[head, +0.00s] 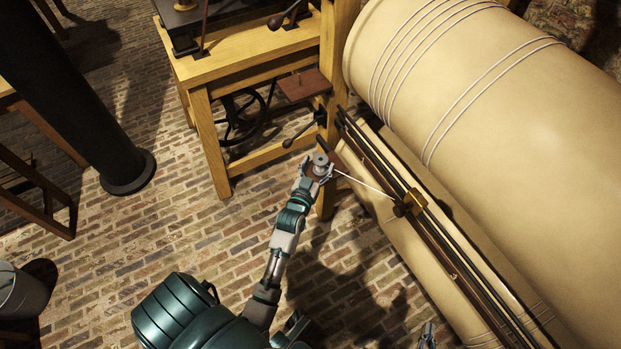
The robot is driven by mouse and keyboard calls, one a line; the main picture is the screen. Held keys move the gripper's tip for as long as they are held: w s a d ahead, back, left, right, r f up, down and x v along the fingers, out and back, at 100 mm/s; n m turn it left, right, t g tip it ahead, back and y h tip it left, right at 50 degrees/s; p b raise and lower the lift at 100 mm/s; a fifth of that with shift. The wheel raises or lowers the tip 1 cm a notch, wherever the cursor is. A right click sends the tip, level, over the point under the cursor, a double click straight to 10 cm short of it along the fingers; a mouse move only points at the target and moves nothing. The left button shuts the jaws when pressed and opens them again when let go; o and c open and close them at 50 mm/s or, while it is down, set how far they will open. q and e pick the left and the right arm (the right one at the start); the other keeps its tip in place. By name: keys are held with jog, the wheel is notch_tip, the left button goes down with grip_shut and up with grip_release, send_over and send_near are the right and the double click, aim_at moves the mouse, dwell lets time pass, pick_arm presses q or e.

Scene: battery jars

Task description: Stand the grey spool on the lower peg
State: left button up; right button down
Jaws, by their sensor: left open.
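The grey spool (320,158) stands about upright over the lower brown shelf (338,166), at the front post of the wooden frame. The lower peg is hidden, so I cannot tell whether it is inside the spool. My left gripper (318,168) is open, with its fingers beside the spool; whether they touch it is too small to tell. My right gripper (428,337) shows only as a small tip at the bottom edge, far from the spool, and its jaws are unclear.
An upper brown shelf (303,85) with a small peg juts from the wooden frame (262,65). A pale line runs from near the spool to a brass carriage (415,199) on dark rails beside a big cream cylinder (500,90).

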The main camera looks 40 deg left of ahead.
pick_arm(q)
jog(key=p+v, duration=0.1)
jog(key=v, duration=0.9)
jog(key=s+d+f+m+g+h, duration=0.2)
jog(key=s+d+f+g+h, duration=0.1)
jog(key=s+d, duration=0.4)
jog(key=s+d+f+m+g+h, duration=0.3)
jog(key=s+d+f+g+h, duration=0.1)
jog(key=s+d, duration=0.3)
jog(key=shift+s+d+f+m+g, duration=0.35)
jog(key=shift+s+f+g, duration=0.1)
jog(key=shift+f, duration=0.35)
pick_arm(e)
jog(key=s+f+g, duration=0.1)
jog(key=s+d+f+g, duration=0.1)
jog(key=s+f+g, duration=0.1)
jog(key=s, duration=0.1)
jog(key=shift+d+h, duration=0.35)
jog(key=shift+h, duration=0.05)
pick_arm(q)
jog(key=shift+f+p, duration=0.1)
jog(key=shift+p, duration=0.25)
